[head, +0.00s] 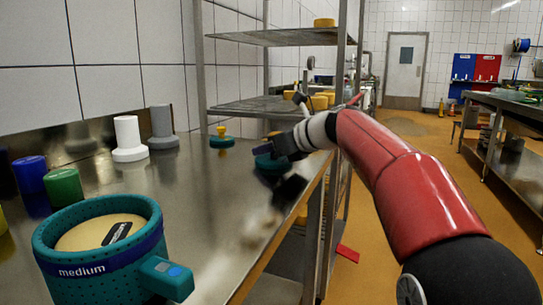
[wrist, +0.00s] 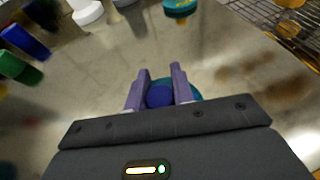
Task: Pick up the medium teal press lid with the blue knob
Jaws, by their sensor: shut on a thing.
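The teal press lid (head: 268,164) is at my gripper, over the right part of the steel table. In the wrist view its blue knob (wrist: 160,96) sits between my two purple fingers, and part of the teal disc (wrist: 195,92) shows beside them. My gripper (wrist: 159,82) is shut on the knob; in the head view the gripper (head: 276,150) is just above the lid. Whether the lid touches the table is hard to tell. A teal mould (head: 98,285) marked "medium" stands at front left, with a cream-coloured filling and a dark label inside.
Another teal lid with a yellow knob (head: 221,139) lies farther back; it also shows in the wrist view (wrist: 180,8). White (head: 129,140) and grey (head: 162,127) pieces and blue (head: 30,175) and green (head: 63,187) cylinders stand left. A wire shelf (head: 262,104) is behind. Mid-table is clear.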

